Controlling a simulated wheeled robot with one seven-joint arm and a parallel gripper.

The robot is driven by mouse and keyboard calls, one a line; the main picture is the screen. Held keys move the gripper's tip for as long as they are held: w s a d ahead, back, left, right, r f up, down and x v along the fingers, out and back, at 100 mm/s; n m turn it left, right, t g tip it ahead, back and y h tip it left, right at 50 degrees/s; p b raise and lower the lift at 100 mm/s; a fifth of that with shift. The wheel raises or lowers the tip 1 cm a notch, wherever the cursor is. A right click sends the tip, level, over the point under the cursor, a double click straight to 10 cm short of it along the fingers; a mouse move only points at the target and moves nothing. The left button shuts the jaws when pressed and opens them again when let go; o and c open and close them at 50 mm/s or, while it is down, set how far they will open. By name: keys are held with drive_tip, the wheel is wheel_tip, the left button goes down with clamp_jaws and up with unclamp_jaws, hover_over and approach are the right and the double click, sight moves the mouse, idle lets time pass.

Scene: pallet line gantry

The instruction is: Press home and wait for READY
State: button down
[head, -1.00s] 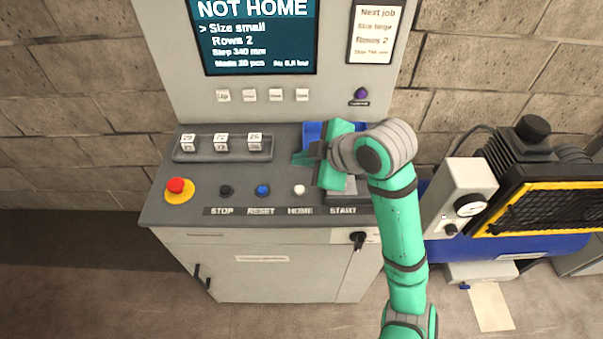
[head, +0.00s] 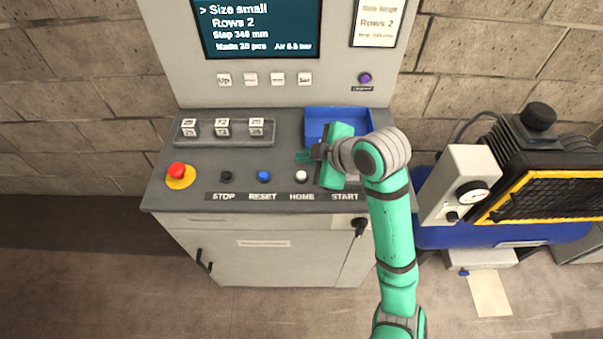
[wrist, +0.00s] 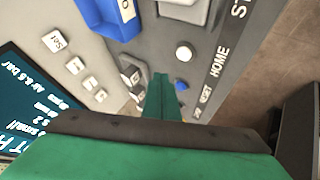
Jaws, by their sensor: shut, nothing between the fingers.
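The white HOME button (head: 301,175) is on the grey console top, between the blue RESET button (head: 263,176) and the START label. It also shows in the wrist view (wrist: 184,53). My gripper (head: 305,157) is shut and empty, just behind the HOME button in the head view. In the wrist view my closed green fingers (wrist: 160,88) show apart from the button. The screen (head: 262,28) reads Size small, Rows 2; its top line is cut off in the head view.
A red emergency stop (head: 178,171) and black STOP button (head: 227,177) are at the left. Number dials (head: 222,128) stand behind them. A blue tray (head: 318,112) lies behind my gripper. A machine with a gauge (head: 472,195) stands at the right.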

sight(304, 177)
drive_tip(key=shift+f, duration=1.8)
drive_tip(key=shift+w, duration=0.15)
drive_tip(key=shift+d, duration=0.2)
drive_tip(key=shift+a, duration=0.3)
drive_tip(key=shift+d, duration=0.15)
drive_tip(key=shift+f, duration=0.2)
